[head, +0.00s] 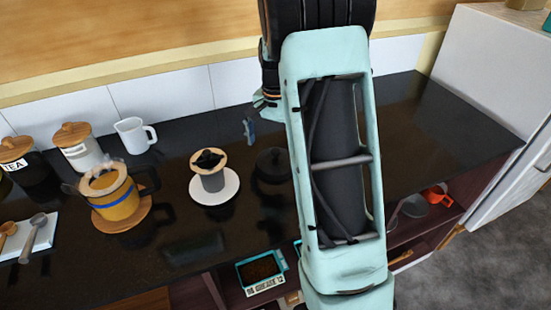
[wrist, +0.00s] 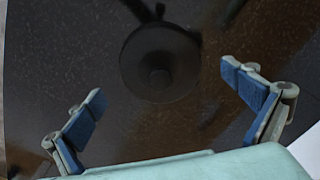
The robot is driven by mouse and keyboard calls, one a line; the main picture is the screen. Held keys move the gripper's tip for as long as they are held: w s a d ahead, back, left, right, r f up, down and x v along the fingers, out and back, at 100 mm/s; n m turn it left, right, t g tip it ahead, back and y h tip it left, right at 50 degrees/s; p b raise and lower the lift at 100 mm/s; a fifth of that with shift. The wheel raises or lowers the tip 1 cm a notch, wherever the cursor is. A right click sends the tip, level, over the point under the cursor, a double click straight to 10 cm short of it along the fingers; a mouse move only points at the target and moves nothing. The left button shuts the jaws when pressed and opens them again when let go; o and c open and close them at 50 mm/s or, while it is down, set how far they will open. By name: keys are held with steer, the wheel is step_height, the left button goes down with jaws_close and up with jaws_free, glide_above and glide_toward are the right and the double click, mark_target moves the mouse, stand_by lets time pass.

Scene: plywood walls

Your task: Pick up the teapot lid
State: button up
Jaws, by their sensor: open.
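The teapot lid, a dark round disc with a small knob, lies on the black counter near the centre of the head view (head: 274,165), partly beside my arm. In the wrist view the lid (wrist: 160,62) sits just above the picture's middle, between and beyond my fingers. My gripper (wrist: 165,84) is open and empty, its two blue-padded fingers spread wide over the counter. It appears apart from the lid. In the head view one blue finger shows left of my arm; the rest is hidden.
A pour-over dripper (head: 209,175) on a white saucer (head: 227,191) stands left of the lid. A white mug (head: 134,136) and wood-topped canisters (head: 84,152) stand behind. The counter (head: 420,130) right of my arm is clear. A white cabinet (head: 492,75) bounds the right.

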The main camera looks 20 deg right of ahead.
steer(key=shift+f, duration=0.95)
steer(key=shift+c, duration=0.3)
